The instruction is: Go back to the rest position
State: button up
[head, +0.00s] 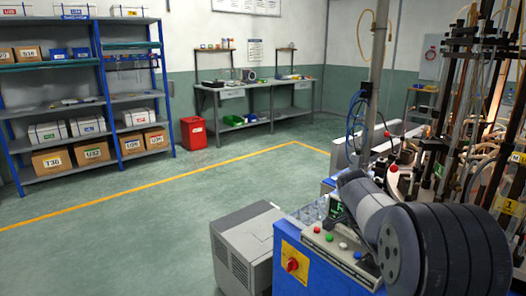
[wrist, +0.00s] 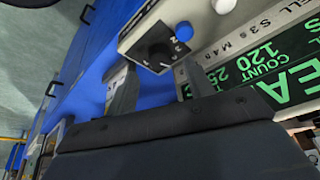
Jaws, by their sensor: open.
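My gripper (wrist: 157,84) is open in the wrist view, with its two grey fingers apart and nothing seen between them. Beyond the fingers is a black selector knob (wrist: 160,54) on a light panel, with a blue button (wrist: 184,33) beside it. A green-lettered display (wrist: 262,70) is to the right. I cannot tell whether a fingertip touches the panel. In the head view my arm covers the lower right, over the blue machine cabinet (head: 292,254), and I cannot make out the fingers.
A tall machine with rods and hoses (head: 470,110) stands close at the right. A grey box unit (head: 245,240) stands left of the cabinet. A blue shelf (head: 100,85), a red bin (head: 194,132) and a workbench (head: 250,88) are farther back. The floor at left is clear.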

aim_at(372, 259)
jog(key=x, duration=0.3)
jog(key=shift+d+f, duration=0.15)
jog(key=shift+f, duration=0.2)
jog(key=shift+r, duration=0.1)
jog(key=w+p+v, duration=0.1)
jog(key=v, duration=1)
jog(key=x, duration=0.3)
jog(key=b+x, duration=0.1)
jog(key=x, duration=0.3)
jog(key=s+x, duration=0.1)
jog(key=x, duration=0.2)
jog(key=shift+d+f, duration=0.15)
jog(key=shift+f, duration=0.3)
jog(key=shift+d+f+n, duration=0.1)
jog(key=shift+n, duration=0.2)
jog(key=n, duration=0.1)
jog(key=n+t, duration=0.1)
jog(key=n, duration=0.1)
jog(key=shift+s+t+y, duration=0.1)
jog(key=shift+t+y, duration=0.2)
jog(key=shift+s+n+t+y, duration=0.1)
jog(key=shift+n+t+y, duration=0.4)
jog(key=shift+n, duration=1.8)
